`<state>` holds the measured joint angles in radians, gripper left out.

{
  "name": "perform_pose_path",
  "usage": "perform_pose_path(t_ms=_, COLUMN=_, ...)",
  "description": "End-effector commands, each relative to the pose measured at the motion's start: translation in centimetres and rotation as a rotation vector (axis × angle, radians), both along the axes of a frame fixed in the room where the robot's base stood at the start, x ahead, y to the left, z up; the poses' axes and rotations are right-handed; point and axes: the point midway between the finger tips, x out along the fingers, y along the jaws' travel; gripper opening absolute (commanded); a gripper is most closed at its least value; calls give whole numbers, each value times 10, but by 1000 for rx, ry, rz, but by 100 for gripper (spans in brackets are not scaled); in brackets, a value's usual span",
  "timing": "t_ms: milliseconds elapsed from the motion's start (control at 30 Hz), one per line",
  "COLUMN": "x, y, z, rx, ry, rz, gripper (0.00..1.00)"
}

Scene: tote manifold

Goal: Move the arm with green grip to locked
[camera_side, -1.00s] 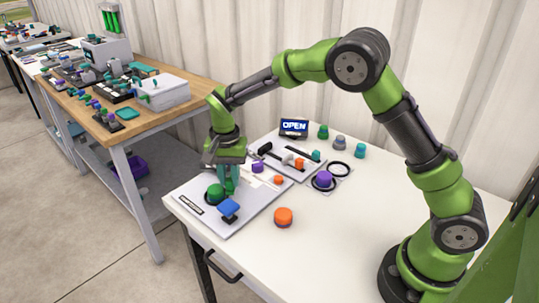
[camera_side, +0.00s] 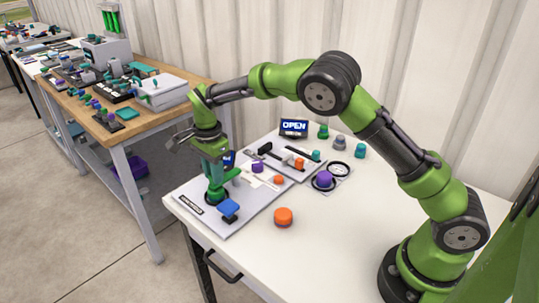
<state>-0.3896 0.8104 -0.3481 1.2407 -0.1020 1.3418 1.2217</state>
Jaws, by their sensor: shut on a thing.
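The green-gripped part (camera_side: 216,195) stands on the front left of the white panel (camera_side: 245,222), on a dark round base. A green piece sticks out from it to the upper right. My gripper (camera_side: 214,178) comes down from above with its teal fingers shut on the top of this green part. The fingers hide some of it, so its exact shape and angle cannot be told. The display (camera_side: 294,127) at the back reads OPEN. A small blue panel (camera_side: 229,158) shows partly behind my gripper; its text is not legible.
An orange button (camera_side: 284,216) is to the right. Purple, orange and teal controls and a slider plate (camera_side: 290,157) lie behind. The table's front right is clear.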

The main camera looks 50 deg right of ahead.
Motion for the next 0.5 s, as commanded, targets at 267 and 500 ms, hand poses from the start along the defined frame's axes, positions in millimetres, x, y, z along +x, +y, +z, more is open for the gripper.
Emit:
perform_pose_path(t_ms=267, x=2, y=0, z=1, rx=2, ry=-4, rz=-17, gripper=0)
perform_pose_path(t_ms=500, x=2, y=0, z=1, rx=2, ry=-6, rz=-17, gripper=29)
